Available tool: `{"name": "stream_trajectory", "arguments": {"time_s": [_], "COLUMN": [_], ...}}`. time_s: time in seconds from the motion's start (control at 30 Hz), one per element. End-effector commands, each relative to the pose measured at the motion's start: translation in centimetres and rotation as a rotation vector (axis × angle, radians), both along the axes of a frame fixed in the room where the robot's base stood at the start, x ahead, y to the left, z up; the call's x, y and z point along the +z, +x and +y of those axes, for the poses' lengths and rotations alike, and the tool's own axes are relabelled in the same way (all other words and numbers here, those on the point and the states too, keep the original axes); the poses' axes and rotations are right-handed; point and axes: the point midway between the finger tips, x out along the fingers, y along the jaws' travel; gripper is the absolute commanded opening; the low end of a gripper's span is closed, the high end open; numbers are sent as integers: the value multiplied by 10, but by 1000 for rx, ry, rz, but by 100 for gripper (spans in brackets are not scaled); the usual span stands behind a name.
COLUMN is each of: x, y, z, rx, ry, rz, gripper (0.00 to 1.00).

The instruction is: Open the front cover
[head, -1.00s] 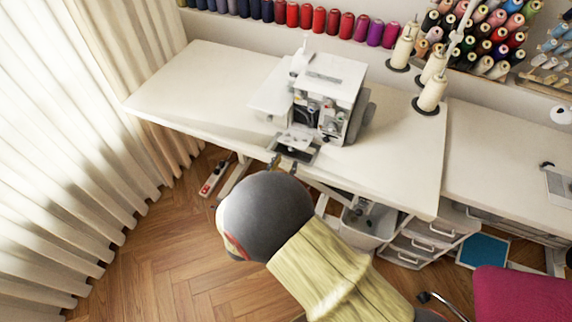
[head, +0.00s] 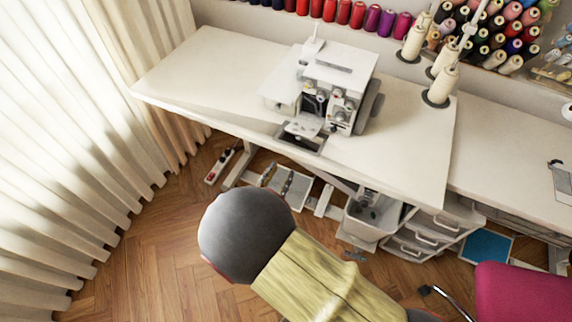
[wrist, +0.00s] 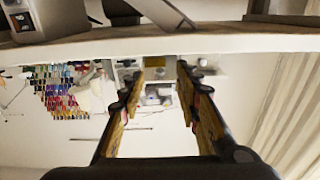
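The white sewing machine (head: 338,72) stands on the white table, its threading parts (head: 325,100) exposed at the front. Its front cover (head: 303,129) appears folded down and outward at the machine's foot, near the table's front edge. My gripper (wrist: 160,85) shows in the wrist view with its two fingers spread apart and nothing between them. I cannot make out the cover in the wrist view.
The white table (head: 205,75) has clear room left of the machine. Thread cones (head: 441,84) stand at its right. Drawers (head: 420,235) and a pink chair (head: 520,292) are at lower right. Pleated curtains (head: 75,150) hang at left. A power strip (head: 218,166) lies on the floor.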

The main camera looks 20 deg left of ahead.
Motion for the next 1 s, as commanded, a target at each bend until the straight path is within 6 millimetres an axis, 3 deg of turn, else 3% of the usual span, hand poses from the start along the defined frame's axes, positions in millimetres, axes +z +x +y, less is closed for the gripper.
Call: {"name": "stream_trajectory", "arguments": {"time_s": [0.1,0.33,1.0], "x": [4,8,7], "y": [-22,-46,-49], "z": [4,6,6], "rx": [2,-4,-6], "ry": [8,15,21], "rz": [-6,-14,-12], "gripper": [33,33,33]}}
